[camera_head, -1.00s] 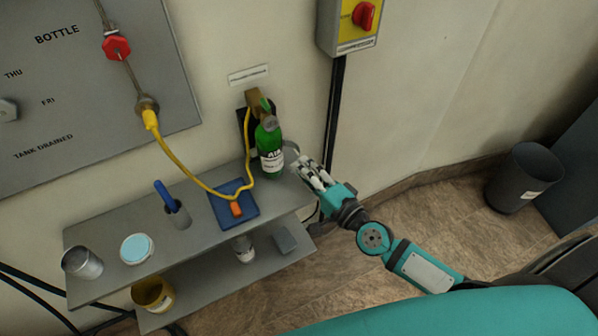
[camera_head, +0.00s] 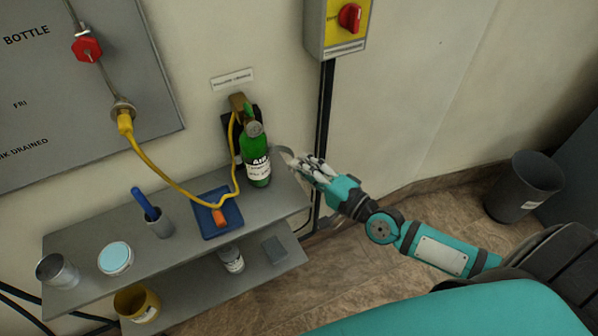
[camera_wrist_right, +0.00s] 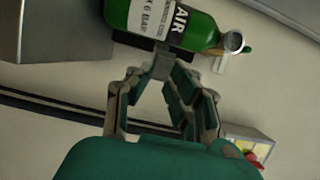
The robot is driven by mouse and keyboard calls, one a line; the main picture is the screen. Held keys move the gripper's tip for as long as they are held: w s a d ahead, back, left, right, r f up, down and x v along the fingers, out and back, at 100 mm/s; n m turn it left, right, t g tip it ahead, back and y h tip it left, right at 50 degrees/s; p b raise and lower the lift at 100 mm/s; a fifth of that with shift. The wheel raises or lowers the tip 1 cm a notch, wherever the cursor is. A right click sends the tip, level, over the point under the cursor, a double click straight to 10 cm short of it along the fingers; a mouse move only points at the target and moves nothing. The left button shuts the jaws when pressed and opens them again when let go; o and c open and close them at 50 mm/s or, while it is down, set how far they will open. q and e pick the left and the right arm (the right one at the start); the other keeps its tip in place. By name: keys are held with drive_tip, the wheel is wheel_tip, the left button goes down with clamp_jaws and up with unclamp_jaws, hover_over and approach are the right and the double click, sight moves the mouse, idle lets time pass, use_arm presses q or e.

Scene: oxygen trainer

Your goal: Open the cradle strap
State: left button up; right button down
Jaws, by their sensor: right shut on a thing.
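The green air bottle (camera_head: 257,160) stands upright in its wall cradle at the shelf's right end. It also crosses the top of the right wrist view (camera_wrist_right: 190,28). The grey cradle strap (camera_head: 284,154) sticks out from the bottle's right side. In the wrist view the strap's grey end (camera_wrist_right: 162,66) lies between the fingertips. My right gripper (camera_head: 298,164) is shut on this strap end, just right of the bottle; its fingers (camera_wrist_right: 160,76) meet there in the wrist view. The far part of the strap is hidden behind the bottle. My left gripper is out of view.
A yellow hose (camera_head: 180,188) runs from the wall panel to the cradle. The grey shelf (camera_head: 100,225) holds a blue tray (camera_head: 205,196), a pen cup (camera_head: 158,223) and a tin (camera_head: 57,271). A switch box (camera_head: 329,38) is above right.

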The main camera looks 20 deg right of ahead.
drive_tip(key=shift+w+d+r+h, duration=0.15)
drive_tip(key=shift+w+d+h, duration=0.2)
drive_tip(key=shift+d, duration=0.45)
drive_tip(key=c, duration=1.5)
unclamp_jaws()
drive_tip(key=shift+o, duration=1.3)
drive_tip(key=shift+w+d+f, duration=0.1)
drive_tip(key=shift+d+f, duration=0.1)
drive_tip(key=v, duration=1.2)
drive_tip(key=shift+f, duration=0.15)
